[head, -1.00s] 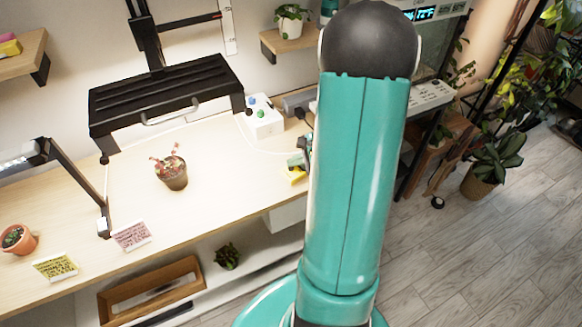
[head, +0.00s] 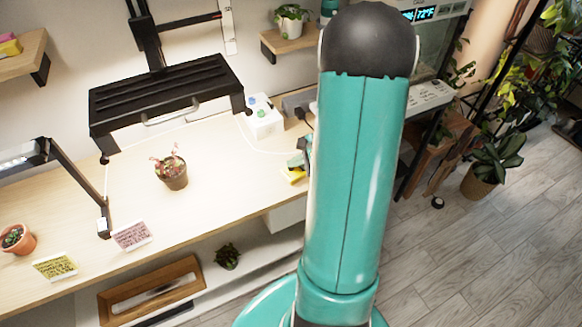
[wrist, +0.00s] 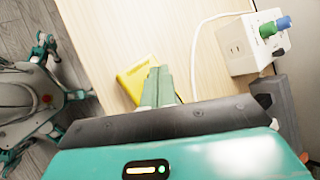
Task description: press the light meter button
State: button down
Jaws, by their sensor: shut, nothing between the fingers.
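A yellow block-like device (wrist: 131,83), which looks like the light meter, lies on the wooden bench near its edge in the wrist view. It shows as a small yellow patch (head: 293,177) in the head view, partly covered by my arm. My gripper (wrist: 158,72) is shut and empty, with its pale green fingertips over the right side of the yellow device. I cannot tell whether they touch it. No button can be made out; the fingers hide part of the device.
A white outlet box (wrist: 240,42) with blue and green plugs stands beyond the device, with a white cable curving from it. A grey block (wrist: 283,105) is beside it. A small potted plant (head: 172,170) stands on the bench under a black lamp (head: 165,98). The bench between is clear.

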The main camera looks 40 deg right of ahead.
aim_at(295, 170)
jog(key=shift+r, duration=0.6)
notch_tip(295, 170, up, 6)
dwell(0.5)
